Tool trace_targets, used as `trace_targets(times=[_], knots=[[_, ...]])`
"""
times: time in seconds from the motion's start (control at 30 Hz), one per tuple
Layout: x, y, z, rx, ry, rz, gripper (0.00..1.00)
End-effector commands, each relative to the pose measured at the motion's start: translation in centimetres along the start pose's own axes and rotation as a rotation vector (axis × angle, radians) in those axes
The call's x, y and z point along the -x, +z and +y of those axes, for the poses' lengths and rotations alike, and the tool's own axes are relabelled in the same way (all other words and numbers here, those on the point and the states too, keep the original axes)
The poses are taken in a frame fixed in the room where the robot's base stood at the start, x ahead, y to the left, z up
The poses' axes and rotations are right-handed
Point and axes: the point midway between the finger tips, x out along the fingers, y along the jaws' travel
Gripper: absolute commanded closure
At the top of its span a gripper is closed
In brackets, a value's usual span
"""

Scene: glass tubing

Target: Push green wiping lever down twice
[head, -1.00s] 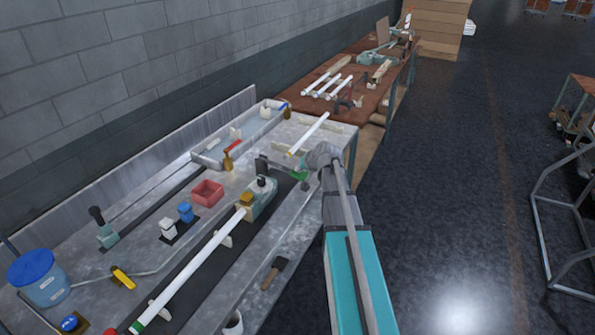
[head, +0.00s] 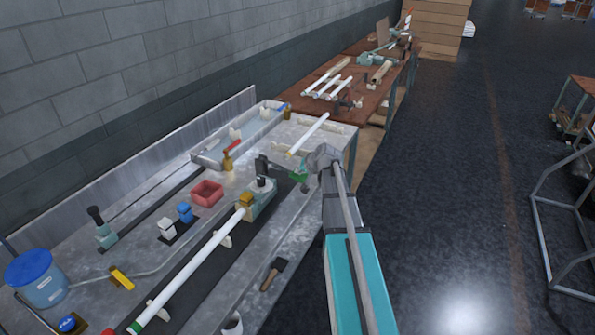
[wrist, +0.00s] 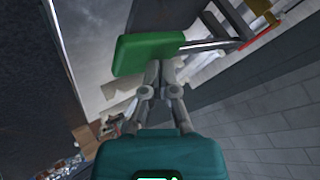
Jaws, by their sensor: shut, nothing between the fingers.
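The green wiping lever (head: 298,176) shows as a small green patch beside my gripper in the head view, at the right end of the bench fixture. In the wrist view its green pad (wrist: 148,52) is large, just beyond the fingertips. My gripper (wrist: 160,68) has its fingers together and empty, with the tips at the pad's lower edge. I cannot tell whether they touch it. In the head view my wrist partly hides the gripper and the lever's surroundings.
A long white tube (head: 190,268) lies along the bench, with a teal clamp block (head: 262,197) at its far end. A red bin (head: 207,193), a blue-lidded bucket (head: 38,280) and a shallow tray (head: 240,136) are also on the bench. Open floor lies to the right.

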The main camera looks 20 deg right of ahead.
Motion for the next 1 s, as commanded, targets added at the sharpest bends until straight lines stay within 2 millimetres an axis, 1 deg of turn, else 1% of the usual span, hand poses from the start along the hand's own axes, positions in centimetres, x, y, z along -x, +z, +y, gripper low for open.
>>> trace_targets(times=[1.0], knots=[[-0.63,0.49,0.47,0.000,0.000,-0.001,1.00]])
